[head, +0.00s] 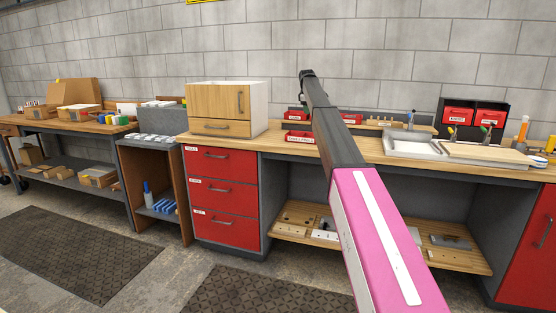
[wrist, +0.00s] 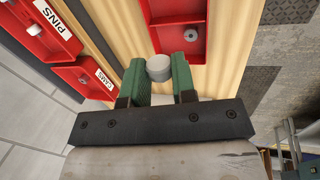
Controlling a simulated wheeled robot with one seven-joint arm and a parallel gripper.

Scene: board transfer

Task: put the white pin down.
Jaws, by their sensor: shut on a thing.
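In the wrist view my gripper (wrist: 159,74) has its green fingers shut on the white pin (wrist: 159,66), whose pale round end shows between the fingertips. The pin is at the edge of an open red tray (wrist: 158,38) in the picture; I cannot tell its height above the tray or bench. In the head view my arm reaches over the bench, and the pin and fingers cannot be made out.
A red bin labelled PINS (wrist: 62,24) and one labelled CAMS (wrist: 84,76) stand beside the tray. The wooden bench (head: 277,146) also carries a wooden drawer cabinet (head: 215,101) left of my arm and a metal tray (head: 398,146) right of it.

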